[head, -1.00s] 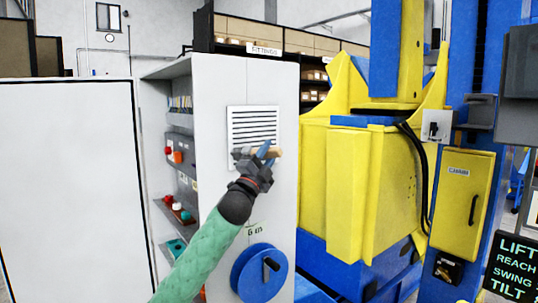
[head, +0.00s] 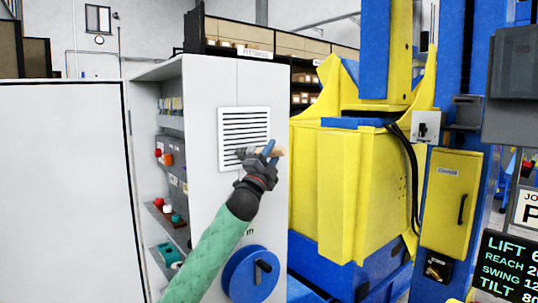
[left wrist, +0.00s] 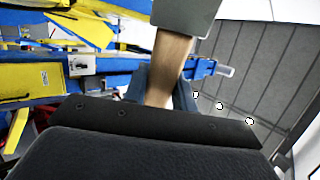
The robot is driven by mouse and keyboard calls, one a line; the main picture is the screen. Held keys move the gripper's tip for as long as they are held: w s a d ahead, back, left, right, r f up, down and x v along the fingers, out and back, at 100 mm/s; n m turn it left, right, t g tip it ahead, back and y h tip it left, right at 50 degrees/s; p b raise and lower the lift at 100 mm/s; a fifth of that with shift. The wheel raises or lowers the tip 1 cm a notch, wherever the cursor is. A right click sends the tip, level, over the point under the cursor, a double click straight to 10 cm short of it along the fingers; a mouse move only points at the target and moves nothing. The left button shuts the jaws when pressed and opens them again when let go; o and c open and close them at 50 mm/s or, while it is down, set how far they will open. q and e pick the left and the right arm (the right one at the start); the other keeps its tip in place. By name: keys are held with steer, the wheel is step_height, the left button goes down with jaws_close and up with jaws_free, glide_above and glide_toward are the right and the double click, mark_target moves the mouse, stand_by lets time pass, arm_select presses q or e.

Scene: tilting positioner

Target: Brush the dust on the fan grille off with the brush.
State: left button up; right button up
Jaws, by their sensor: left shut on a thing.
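The fan grille (head: 244,118) is a white square with dark horizontal slats on the upper side of a light grey cabinet. My left gripper (head: 268,154), on a green-sleeved arm, is in front of the grille's lower right corner. It is shut on the brush (head: 279,153), whose wooden handle shows between the blue fingers. In the left wrist view, the brush (left wrist: 171,58) has a pale wooden handle and a grey upper part, with the left gripper (left wrist: 160,88) around the handle. I cannot make out dust on the slats or tell whether the brush touches them. My right gripper is not in view.
Below the grille, a blue disc with a dark handle (head: 252,273) is on the cabinet. Open shelves (head: 172,215) with small parts are to its left, beside a large white panel (head: 65,190). A yellow and blue machine (head: 345,190) stands close on the right.

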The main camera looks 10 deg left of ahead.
arm_select(q)
steer(key=shift+w+d, duration=0.8)
steer(key=shift+w, duration=0.45)
steer(key=shift+s, duration=0.1)
steer(key=s+a, duration=0.4)
steer(key=s, duration=0.2)
steer(key=shift+a, duration=0.3)
steer(key=shift+s, duration=0.1)
steer(key=shift+d, duration=0.15)
